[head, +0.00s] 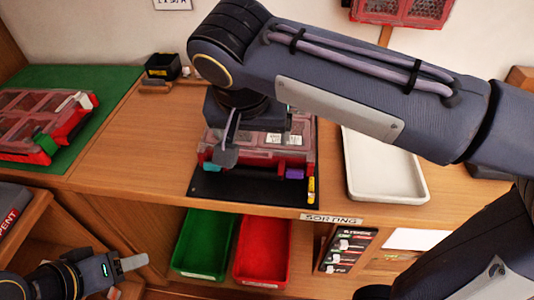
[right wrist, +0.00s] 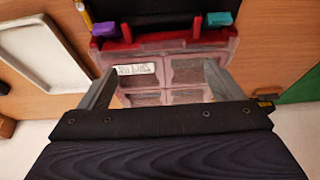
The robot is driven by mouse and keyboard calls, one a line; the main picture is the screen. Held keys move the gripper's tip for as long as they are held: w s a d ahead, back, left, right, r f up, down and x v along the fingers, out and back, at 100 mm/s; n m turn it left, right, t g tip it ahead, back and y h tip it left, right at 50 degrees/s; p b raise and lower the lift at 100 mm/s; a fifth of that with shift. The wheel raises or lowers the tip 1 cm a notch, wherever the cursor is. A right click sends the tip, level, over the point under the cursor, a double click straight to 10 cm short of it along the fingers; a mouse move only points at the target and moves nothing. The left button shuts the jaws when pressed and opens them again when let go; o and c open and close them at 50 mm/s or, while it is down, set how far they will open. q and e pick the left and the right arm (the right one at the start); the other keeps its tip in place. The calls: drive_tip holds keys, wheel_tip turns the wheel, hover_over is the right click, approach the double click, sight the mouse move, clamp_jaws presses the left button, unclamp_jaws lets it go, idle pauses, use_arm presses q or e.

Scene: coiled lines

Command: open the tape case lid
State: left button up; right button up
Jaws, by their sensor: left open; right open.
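The tape case (head: 262,154) is red with a clear pinkish lid and lies on a black mat in the middle of the counter. Its lid looks closed. In the right wrist view the case (right wrist: 190,42) shows compartments and a white label under the lid, with a purple latch (right wrist: 106,29) and a teal latch (right wrist: 220,19) on its front edge. My right gripper (right wrist: 157,84) is open above the case, its fingers apart over the lid; my arm hides the case's back in the head view. My left gripper (head: 126,277) is open and empty at lower left, away from the case.
A second red case (head: 45,120) lies on a green mat (head: 85,78) at left. A white tray (head: 418,192) stands to the right. A green bin (head: 203,245) and a red bin (head: 262,250) sit below the counter edge. A small black box (head: 162,66) stands behind.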

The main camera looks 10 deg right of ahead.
sight(254, 152)
drive_tip(key=b+x, duration=0.1)
drive_tip(key=x, duration=0.6)
drive_tip(key=shift+w+a+f, duration=0.1)
drive_tip(key=shift+w+f, duration=0.1)
drive_tip(key=shift+f, duration=0.05)
